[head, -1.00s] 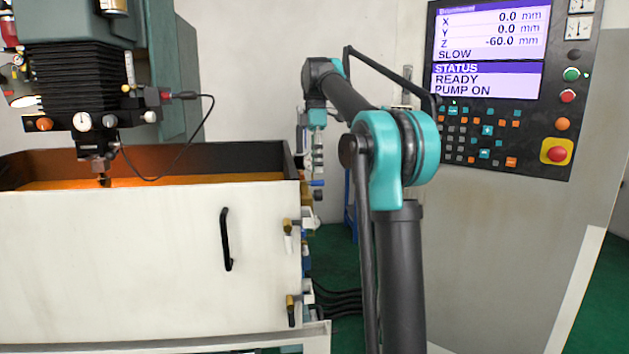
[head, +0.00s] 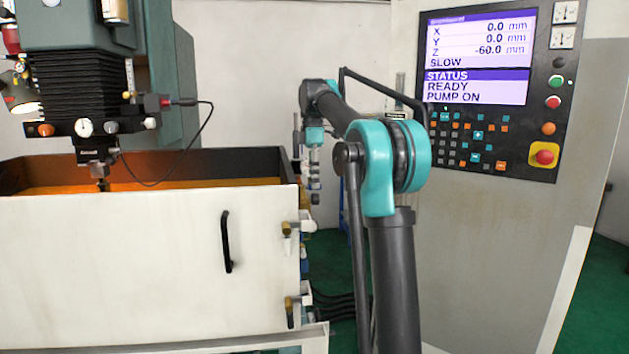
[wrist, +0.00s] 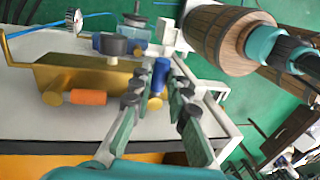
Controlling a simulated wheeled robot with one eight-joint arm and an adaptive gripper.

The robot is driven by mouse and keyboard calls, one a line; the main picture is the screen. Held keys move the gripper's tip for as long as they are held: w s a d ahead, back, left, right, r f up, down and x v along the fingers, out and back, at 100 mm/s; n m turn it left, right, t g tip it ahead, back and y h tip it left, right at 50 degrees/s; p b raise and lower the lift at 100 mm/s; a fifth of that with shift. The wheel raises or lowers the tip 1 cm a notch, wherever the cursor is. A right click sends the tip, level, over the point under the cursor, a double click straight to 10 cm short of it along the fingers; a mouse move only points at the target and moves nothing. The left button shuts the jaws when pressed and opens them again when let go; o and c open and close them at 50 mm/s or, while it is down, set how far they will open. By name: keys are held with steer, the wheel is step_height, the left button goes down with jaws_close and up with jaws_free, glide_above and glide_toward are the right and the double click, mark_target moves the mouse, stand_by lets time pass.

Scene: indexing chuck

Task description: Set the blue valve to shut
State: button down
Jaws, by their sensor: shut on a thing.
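In the wrist view my gripper (wrist: 163,88) is shut on the blue valve handle (wrist: 160,75), a short blue cylinder between its fingertips. The handle's joint to its valve body is partly hidden by the fingers. A brass block (wrist: 85,80) lies just left of it, with an orange handle (wrist: 88,97) on its near side. In the head view my gripper (head: 315,188) points down at the right end of the machine's tub. The blue handle cannot be made out there.
The white tub (head: 120,260) has brass and white fittings (head: 290,228) down its right side. Dark hoses (head: 335,300) run below. The control panel (head: 490,90) reads READY and PUMP ON. A wooden barrel (wrist: 215,35) stands at the upper right in the wrist view.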

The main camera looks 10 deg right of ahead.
steer(key=shift+s, duration=0.1)
steer(key=m, duration=0.2)
steer(key=s+m, duration=0.1)
steer(key=m, duration=0.1)
steer(key=shift+s+y, duration=0.1)
steer(key=shift+y, duration=0.3)
steer(key=s+m, duration=0.1)
steer(key=m, duration=0.2)
steer(key=a+m, duration=0.1)
steer(key=m, duration=0.2)
steer(key=s+m+t+y, duration=0.1)
steer(key=m, duration=0.1)
steer(key=shift+s+a+m, duration=0.3)
steer(key=shift+a+m, duration=0.1)
steer(key=shift+s+a+m+t, duration=0.1)
steer(key=shift+a+m+t, duration=0.15)
steer(key=shift+m, duration=0.65)
steer(key=shift+s+a+m+t, duration=0.15)
steer(key=shift+a+m, duration=0.2)
steer(key=shift+m, duration=0.55)
steer(key=c, duration=1.5)
jaws_free()
steer(key=shift+o, duration=0.2)
